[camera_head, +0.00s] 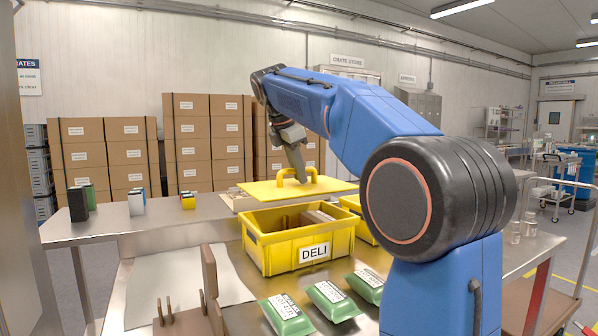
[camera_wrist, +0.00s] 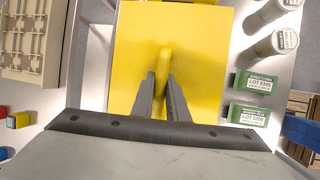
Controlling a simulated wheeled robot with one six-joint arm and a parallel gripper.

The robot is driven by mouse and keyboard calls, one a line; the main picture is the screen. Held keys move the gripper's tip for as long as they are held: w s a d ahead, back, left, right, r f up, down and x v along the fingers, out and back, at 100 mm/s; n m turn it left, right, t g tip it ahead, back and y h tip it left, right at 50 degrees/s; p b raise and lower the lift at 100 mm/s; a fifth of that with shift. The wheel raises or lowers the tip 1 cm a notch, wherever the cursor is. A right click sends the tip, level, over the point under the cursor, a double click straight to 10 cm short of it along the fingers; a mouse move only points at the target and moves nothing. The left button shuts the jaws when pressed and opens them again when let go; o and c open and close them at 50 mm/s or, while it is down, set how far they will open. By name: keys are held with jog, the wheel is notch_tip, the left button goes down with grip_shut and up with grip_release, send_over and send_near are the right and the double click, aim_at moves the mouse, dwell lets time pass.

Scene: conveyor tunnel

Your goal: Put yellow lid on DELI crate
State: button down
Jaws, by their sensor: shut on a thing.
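The yellow lid (camera_head: 330,187) is a flat plate with an arched handle (camera_head: 297,173) on top. My gripper (camera_head: 300,178) is shut on this handle, and the lid looks level, above and behind the crate in the head view. In the wrist view the lid (camera_wrist: 205,50) fills the middle, with my gripper (camera_wrist: 162,88) around its handle. The yellow DELI crate (camera_head: 290,255) stands open on the metal table, its white label facing the head camera. Some contents show inside it. Whether the lid touches anything below cannot be told.
Another yellow crate (camera_head: 352,204) stands behind the DELI crate, partly hidden by my arm. Green packs (camera_head: 331,300) lie in front. Small boxes (camera_head: 137,202) stand on the shelf at left. A wooden rack (camera_head: 208,290) stands at front left, beside a pale sheet (camera_head: 165,285).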

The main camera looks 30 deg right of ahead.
aim_at(298, 185)
jog(key=shift+f, duration=2.55)
jog(key=shift+f, duration=1.6)
jog(key=c, duration=1.7)
grip_release()
jog(key=shift+o, duration=0.2)
jog(key=v, duration=1.7)
jog(key=shift+r, duration=0.2)
jog(key=shift+a, duration=0.15)
